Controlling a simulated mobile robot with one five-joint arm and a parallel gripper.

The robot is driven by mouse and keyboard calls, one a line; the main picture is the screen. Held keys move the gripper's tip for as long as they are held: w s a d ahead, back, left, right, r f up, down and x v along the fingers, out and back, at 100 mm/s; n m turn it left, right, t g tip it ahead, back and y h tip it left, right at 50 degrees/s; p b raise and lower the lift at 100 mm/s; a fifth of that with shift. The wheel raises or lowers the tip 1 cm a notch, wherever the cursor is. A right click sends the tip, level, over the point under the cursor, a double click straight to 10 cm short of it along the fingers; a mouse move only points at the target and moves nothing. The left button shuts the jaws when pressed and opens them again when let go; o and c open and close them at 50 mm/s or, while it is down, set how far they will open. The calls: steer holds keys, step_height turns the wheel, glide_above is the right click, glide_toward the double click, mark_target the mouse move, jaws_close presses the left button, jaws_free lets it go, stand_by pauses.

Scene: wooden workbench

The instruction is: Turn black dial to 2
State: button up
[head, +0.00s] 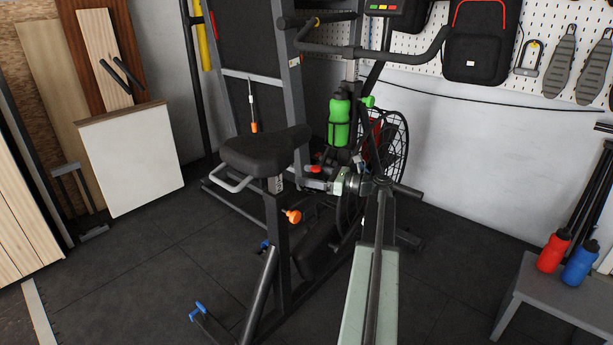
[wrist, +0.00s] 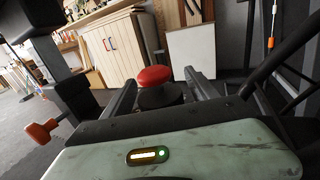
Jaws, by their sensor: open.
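The wrist view shows a round red knob (wrist: 155,77) on a dark round base (wrist: 160,96). It is just ahead of my gripper (wrist: 163,86), between the lines of its two dark fingers. The fingers are apart, with nothing clearly held between them; I cannot tell whether they touch the base. In the head view my gripper (head: 313,181) is at the exercise bike's frame, right of the seat, beside a small red part (head: 314,168). I cannot make out a black dial for certain, and no number or pointer is readable.
The black bike seat (head: 265,147) is close left of my gripper, with an orange knob (head: 293,216) below. A green bottle (head: 339,119) and a caged fan wheel (head: 395,150) stand behind. A bench (head: 560,296) with red and blue bottles is at right.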

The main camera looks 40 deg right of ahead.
steer(key=c, duration=1.1)
steer(key=shift+w+a, duration=0.1)
steer(key=shift+a, duration=0.1)
steer(key=shift+c, duration=1.2)
steer(key=shift+d, duration=0.1)
steer(key=shift+m+h, duration=0.3)
steer(key=shift+h, duration=0.1)
steer(key=m+h, duration=0.1)
steer(key=h, duration=0.1)
steer(key=m+t+h, duration=0.1)
steer(key=h, duration=0.1)
steer(key=m+h, duration=0.1)
steer(key=shift+d+m+t+h, duration=0.35)
steer(key=shift+m+t+h, duration=0.05)
steer(key=shift+d+m+h, duration=0.25)
steer(key=shift+m+h, duration=0.35)
steer(key=shift+h, duration=0.35)
steer(key=shift+d+m+h, duration=0.2)
steer(key=shift+m+h, duration=0.4)
steer(key=shift+h, duration=0.35)
steer(key=o, duration=1.3)
steer(key=shift+o, duration=0.2)
